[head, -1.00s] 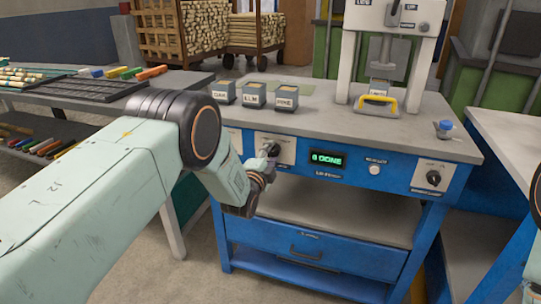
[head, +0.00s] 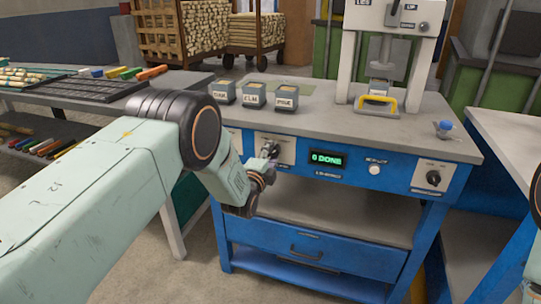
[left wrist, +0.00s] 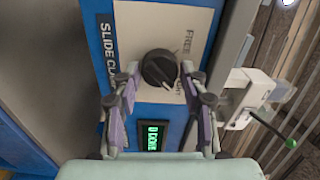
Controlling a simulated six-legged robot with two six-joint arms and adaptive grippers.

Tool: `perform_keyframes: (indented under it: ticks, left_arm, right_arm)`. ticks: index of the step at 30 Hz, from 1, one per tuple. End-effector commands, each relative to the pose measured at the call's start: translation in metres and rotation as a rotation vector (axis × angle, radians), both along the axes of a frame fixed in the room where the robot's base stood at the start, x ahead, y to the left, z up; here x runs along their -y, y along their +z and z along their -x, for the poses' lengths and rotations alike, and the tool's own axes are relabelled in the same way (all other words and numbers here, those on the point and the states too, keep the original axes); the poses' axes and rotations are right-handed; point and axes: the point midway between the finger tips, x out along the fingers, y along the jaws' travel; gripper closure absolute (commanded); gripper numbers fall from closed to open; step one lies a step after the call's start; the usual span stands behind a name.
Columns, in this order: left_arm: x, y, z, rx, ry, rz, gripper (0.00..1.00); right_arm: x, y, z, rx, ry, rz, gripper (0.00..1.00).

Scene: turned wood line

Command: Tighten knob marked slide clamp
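My right gripper is out of view.
A green display (head: 326,159) reads 0 DONE, with a white button (head: 374,170) and another black knob (head: 433,177) to its right. Several small labelled boxes (head: 255,95) and a press with a yellow handle (head: 376,104) stand on the bench top (head: 330,115).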

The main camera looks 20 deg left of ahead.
Motion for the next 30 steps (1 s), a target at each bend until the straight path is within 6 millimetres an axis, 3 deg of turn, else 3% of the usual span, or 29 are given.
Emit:
perform_keyframes:
  ticks: [5, 17, 30]
  left_arm:
    - [0.000, 0.000, 0.000, 0.000, 0.001, 0.001, 0.39]
    - [-0.001, -0.001, 0.004, -0.002, 0.003, 0.003, 0.39]
    - [-0.003, 0.000, 0.061, -0.003, 0.002, 0.003, 0.39]
  right_arm:
    - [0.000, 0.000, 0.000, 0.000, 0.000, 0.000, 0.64]
    - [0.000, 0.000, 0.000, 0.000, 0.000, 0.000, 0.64]
    - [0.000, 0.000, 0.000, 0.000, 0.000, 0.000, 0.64]
